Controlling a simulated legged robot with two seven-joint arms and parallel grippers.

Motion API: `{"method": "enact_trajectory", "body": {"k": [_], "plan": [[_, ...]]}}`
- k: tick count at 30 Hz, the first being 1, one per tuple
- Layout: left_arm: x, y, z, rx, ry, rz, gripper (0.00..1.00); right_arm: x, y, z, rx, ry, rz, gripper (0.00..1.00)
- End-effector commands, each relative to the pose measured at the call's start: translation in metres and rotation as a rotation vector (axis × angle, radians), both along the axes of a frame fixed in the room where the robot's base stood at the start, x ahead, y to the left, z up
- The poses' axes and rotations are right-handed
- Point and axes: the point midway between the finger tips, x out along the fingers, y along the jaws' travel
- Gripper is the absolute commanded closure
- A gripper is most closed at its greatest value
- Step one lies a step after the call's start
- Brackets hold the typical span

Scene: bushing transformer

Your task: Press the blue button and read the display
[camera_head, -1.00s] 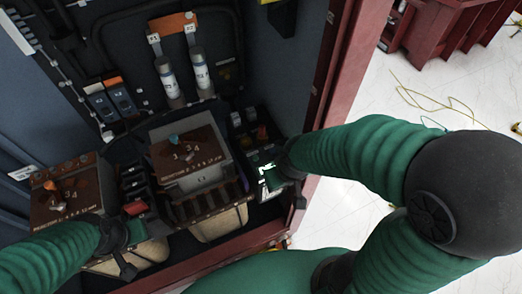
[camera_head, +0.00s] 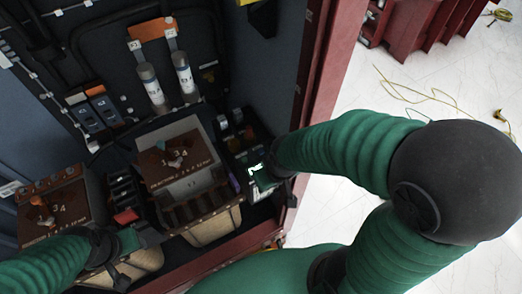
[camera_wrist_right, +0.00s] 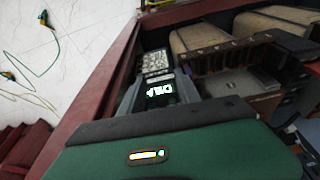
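A control unit with a small lit display (camera_head: 256,170) stands at the right inside the cabinet. In the right wrist view the same lit display (camera_wrist_right: 160,91) is bright, and its characters are too small and blurred to read. A row of coloured knobs or buttons (camera_head: 237,116) sits behind the display; I cannot make out a blue button for certain.
Two brown-topped transformers, left (camera_head: 62,208) and middle (camera_head: 178,158), fill the cabinet floor. Black blocks with a red part (camera_head: 126,216) stand between them. The red cabinet frame (camera_head: 325,70) borders the right side. White floor with a yellow cable (camera_head: 425,98) lies outside.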

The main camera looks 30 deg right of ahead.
Motion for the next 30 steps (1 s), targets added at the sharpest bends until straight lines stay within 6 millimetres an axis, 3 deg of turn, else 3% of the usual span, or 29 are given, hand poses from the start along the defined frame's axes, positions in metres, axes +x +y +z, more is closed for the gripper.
{"method": "enact_trajectory", "body": {"k": [1,9,30], "plan": [[0.0000,0.0000,0.0000,0.000,0.000,0.000,0.60,0.0000,0.0000,0.0000,0.000,0.000,0.000,0.68],[0.0000,0.0000,0.0000,0.000,0.000,0.000,0.60,0.0000,0.0000,0.0000,0.000,0.000,0.000,1.00],[0.0000,0.0000,0.0000,0.000,0.000,0.000,0.60,0.0000,0.0000,0.0000,0.000,0.000,0.000,1.00]]}}
